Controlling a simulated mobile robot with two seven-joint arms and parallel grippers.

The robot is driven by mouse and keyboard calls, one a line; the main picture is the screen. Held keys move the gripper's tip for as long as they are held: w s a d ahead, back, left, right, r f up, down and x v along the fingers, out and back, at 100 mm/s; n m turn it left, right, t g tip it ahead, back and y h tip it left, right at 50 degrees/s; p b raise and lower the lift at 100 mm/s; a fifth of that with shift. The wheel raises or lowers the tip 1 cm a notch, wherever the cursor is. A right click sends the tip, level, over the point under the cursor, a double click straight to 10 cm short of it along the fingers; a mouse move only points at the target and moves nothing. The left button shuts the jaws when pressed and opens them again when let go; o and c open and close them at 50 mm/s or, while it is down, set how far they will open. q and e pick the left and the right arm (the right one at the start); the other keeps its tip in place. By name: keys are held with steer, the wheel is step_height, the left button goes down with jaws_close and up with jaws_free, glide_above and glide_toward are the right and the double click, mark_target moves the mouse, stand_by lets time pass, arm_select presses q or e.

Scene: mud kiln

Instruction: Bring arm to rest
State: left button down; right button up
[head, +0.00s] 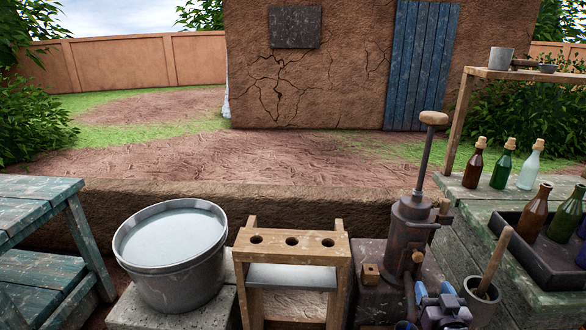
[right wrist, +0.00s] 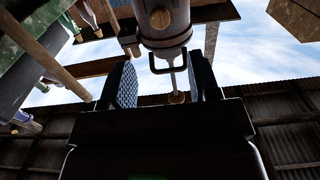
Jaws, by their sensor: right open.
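My right gripper (head: 434,294) shows at the bottom edge of the head view, in front of the dark metal corking press (head: 412,228). In the right wrist view its two padded fingers (right wrist: 163,80) stand wide apart, with nothing held between them. The grey body of the press (right wrist: 163,22) hangs in that view just beyond the fingers, with a bent handle in front of it. I cannot tell whether the fingers touch it. My left gripper is in neither view.
A bucket of water (head: 172,285) and a wooden rack with holes (head: 292,258) stand left of the press. A mortar with pestle (head: 481,298), a dark crate of bottles (head: 520,258) and corked bottles (head: 503,164) are at right. A green table (head: 40,208) stands far left.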

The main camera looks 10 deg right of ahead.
steer(key=s+a+f+n+g+y+p, duration=0.1)
steer(key=s+a+n+g+y+p, duration=0.15)
steer(key=s+a, duration=0.5)
arm_select(q)
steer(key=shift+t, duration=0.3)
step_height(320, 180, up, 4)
steer(key=p, duration=0.2)
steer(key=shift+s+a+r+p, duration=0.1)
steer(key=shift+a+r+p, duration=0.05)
steer(key=shift+p, duration=0.25)
arm_select(e)
steer(key=s+a+f+g+y, duration=0.1)
steer(key=s+a+f+g, duration=0.1)
steer(key=s, duration=0.8)
steer(key=s+a+f+n+g+y, duration=0.1)
steer(key=s+a+f, duration=0.3)
steer(key=s, duration=0.7)
steer(key=shift+a+f+g, duration=0.2)
steer(key=shift+a+g, duration=0.1)
steer(key=shift+g, duration=0.15)
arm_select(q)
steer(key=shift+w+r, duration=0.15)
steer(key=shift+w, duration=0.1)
arm_select(e)
steer(key=shift+n, duration=0.25)
